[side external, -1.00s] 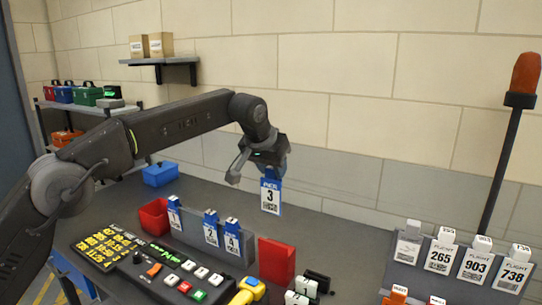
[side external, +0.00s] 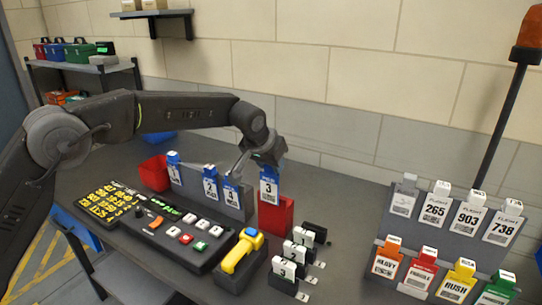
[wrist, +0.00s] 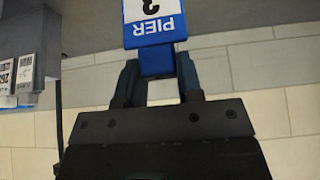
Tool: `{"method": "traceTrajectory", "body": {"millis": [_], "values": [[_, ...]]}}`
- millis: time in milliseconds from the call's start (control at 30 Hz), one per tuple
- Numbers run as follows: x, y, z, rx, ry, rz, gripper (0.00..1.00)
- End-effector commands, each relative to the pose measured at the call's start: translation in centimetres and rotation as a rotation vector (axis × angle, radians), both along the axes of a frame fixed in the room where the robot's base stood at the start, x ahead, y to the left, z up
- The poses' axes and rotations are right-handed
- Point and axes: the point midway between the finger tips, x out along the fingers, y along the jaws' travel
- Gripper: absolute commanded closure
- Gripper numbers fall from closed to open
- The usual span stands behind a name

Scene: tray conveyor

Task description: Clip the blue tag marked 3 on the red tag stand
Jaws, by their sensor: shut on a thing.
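The blue tag marked 3 (side external: 268,189) hangs upright, its white face and blue top toward the side camera. It also shows upside down in the wrist view (wrist: 157,38). My gripper (side external: 268,164) is shut on the tag's blue top, with its two fingers on either side in the wrist view (wrist: 157,75). The red tag stand (side external: 278,219) is on the table right below. The tag's lower part overlaps the stand's top left in the side view; I cannot tell whether they touch. The stand is out of the wrist view.
Left of the stand is a grey rack (side external: 222,203) with blue tags 1, 2 and 4. In front are a button panel (side external: 165,228), a yellow handset (side external: 242,252) and black-and-white tag holders (side external: 290,270). A rack of flight tags (side external: 440,240) stands at the right.

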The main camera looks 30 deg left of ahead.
Motion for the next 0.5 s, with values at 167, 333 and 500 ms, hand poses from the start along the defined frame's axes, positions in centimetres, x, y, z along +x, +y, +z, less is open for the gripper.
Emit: {"method": "traceTrajectory", "body": {"millis": [167, 333, 500], "values": [[0.0, 0.0, -1.3, 0.0, 0.001, 0.0, 1.0], [0.0, 0.0, -2.5, 0.0, 0.002, 0.0, 1.0], [0.0, 0.0, -3.5, 0.001, 0.001, -0.001, 1.0]]}}
